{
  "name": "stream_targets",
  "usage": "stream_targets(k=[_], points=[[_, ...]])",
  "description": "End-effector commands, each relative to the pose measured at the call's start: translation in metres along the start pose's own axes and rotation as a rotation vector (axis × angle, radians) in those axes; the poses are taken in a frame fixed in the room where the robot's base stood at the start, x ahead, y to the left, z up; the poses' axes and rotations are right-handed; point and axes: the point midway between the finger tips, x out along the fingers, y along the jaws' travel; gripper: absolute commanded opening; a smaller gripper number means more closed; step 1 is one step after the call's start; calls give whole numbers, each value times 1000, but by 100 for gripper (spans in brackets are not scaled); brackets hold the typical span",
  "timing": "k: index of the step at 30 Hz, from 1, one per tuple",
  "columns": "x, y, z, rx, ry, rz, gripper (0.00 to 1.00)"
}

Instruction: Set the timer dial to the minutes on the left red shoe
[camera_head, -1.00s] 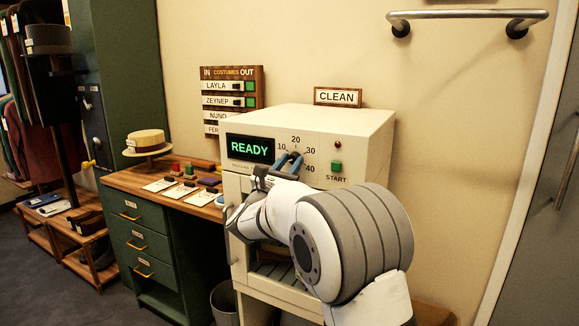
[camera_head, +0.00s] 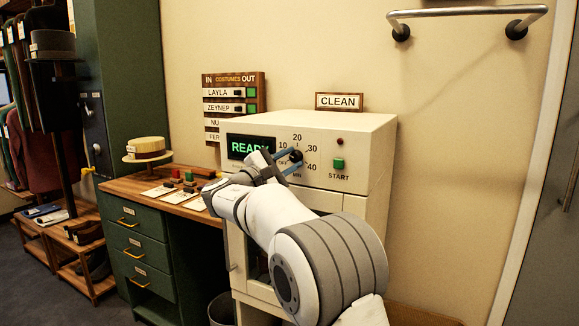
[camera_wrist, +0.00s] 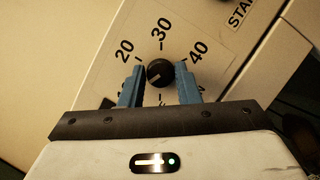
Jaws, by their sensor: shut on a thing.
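The timer dial, a round black knob (camera_head: 296,155) on the cream machine's front panel, also shows in the wrist view (camera_wrist: 160,73). Marks 10, 20, 30 and 40 stand around it. My gripper (camera_wrist: 160,69) is shut on the dial, with one blue finger at each side of it. In the head view my gripper (camera_head: 294,158) reaches the dial from the lower left. The dial's pointer direction is not clear. Dark reddish shoes (camera_head: 86,233) stand on the low rack at the far left. No number on them is readable.
The machine's green display (camera_head: 246,147) reads READY, partly covered by my gripper. A green START button (camera_head: 338,163) sits right of the dial. A CLEAN sign (camera_head: 339,101) stands on top. The desk (camera_head: 125,186) at left holds a straw hat, cards and small coloured blocks.

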Motion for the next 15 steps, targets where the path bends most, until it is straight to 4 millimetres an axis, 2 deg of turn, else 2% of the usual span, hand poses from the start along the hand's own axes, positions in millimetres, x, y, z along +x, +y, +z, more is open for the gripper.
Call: stream_targets(k=[15], points=[[0, 3, 0, 453, 1, -187, 6]])
